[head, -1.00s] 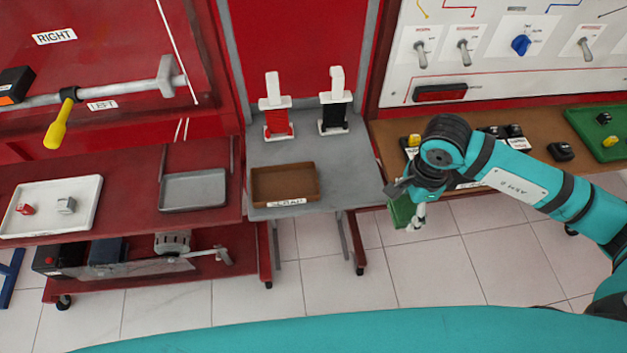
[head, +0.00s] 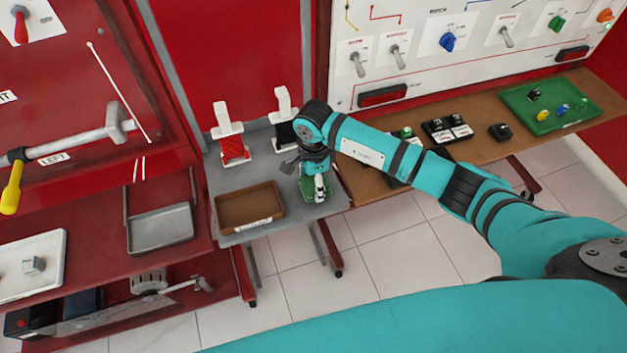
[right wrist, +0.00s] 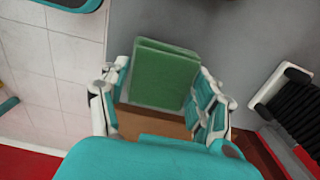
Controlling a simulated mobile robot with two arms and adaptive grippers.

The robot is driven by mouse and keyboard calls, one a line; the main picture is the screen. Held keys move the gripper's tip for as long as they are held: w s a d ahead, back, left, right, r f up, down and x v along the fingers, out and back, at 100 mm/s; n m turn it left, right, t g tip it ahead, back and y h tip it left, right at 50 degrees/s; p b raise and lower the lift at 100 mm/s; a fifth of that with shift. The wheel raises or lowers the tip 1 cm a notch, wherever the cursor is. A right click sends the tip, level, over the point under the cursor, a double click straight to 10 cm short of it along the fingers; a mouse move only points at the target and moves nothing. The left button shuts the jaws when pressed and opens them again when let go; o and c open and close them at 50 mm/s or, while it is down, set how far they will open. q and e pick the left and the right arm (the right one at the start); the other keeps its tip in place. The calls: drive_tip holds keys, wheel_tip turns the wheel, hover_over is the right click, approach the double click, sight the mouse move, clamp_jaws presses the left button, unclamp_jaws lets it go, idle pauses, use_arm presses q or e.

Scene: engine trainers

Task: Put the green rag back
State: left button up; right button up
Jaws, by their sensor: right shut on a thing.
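The green rag (head: 309,190) hangs from my right gripper (head: 317,180), at the right part of the small grey table. In the right wrist view the folded green rag (right wrist: 162,75) lies between the two fingers of the right gripper (right wrist: 162,100), which are shut on it. From the head view I cannot tell whether the rag touches the table. My left gripper is not in view.
A brown labelled tray (head: 222,217) stands on the grey table (head: 225,176), left of the rag. Behind are a red-wrapped stand (head: 233,148) and a black-wrapped one (head: 286,138). A brown bench (head: 480,155) with switches and a green tray (head: 515,94) extends right.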

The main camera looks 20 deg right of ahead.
drive_tip(key=shift+f, duration=0.6)
drive_tip(key=o, duration=1)
drive_tip(key=shift+r, duration=0.1)
drive_tip(key=shift+o, duration=0.2)
drive_tip(key=shift+r, duration=0.1)
wheel_tip(320, 180, up, 12)
drive_tip(key=b, duration=0.1)
